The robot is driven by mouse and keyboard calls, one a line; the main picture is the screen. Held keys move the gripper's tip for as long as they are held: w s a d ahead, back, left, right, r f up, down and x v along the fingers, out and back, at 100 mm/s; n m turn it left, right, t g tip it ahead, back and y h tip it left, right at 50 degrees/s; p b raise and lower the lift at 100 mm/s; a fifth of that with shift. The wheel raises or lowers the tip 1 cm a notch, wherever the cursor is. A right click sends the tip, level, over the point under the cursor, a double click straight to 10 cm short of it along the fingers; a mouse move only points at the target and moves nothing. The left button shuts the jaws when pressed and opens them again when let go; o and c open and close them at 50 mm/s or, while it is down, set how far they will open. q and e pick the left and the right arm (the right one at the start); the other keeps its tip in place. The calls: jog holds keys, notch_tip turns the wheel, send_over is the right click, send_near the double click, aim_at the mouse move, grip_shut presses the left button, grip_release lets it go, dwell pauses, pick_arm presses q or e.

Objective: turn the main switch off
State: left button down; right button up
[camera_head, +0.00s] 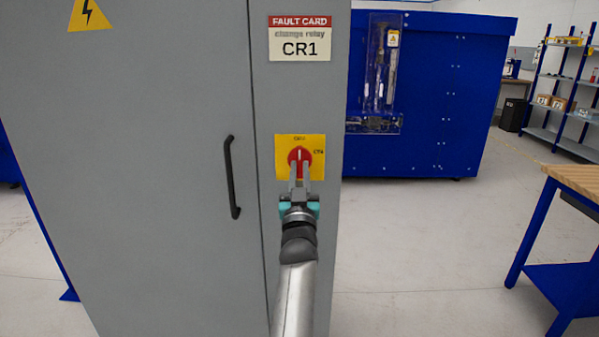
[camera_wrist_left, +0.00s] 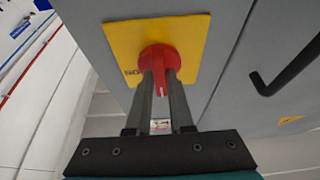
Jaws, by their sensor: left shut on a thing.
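The main switch is a red rotary knob (camera_head: 299,156) on a yellow plate (camera_head: 314,170) on the grey cabinet's narrow front strip. A white mark on the knob stands upright in the head view. My left gripper (camera_head: 299,170) comes at it from the front and is shut on the knob's grip. In the left wrist view the knob (camera_wrist_left: 160,57) sits in front of the yellow plate (camera_wrist_left: 190,38), and the two fingers (camera_wrist_left: 160,80) lie on either side of its red grip. The fingers hide part of the knob. My right gripper is not in view.
The grey cabinet (camera_head: 170,190) has a black door handle (camera_head: 231,177) left of the switch and a fault card (camera_head: 300,38) reading CR1 above it. A blue machine (camera_head: 450,100) stands behind. A workbench (camera_head: 575,180) is at the right. The floor between is clear.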

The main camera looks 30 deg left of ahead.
pick_arm(q)
jog(key=shift+f, duration=0.1)
jog(key=c, duration=0.8)
grip_release()
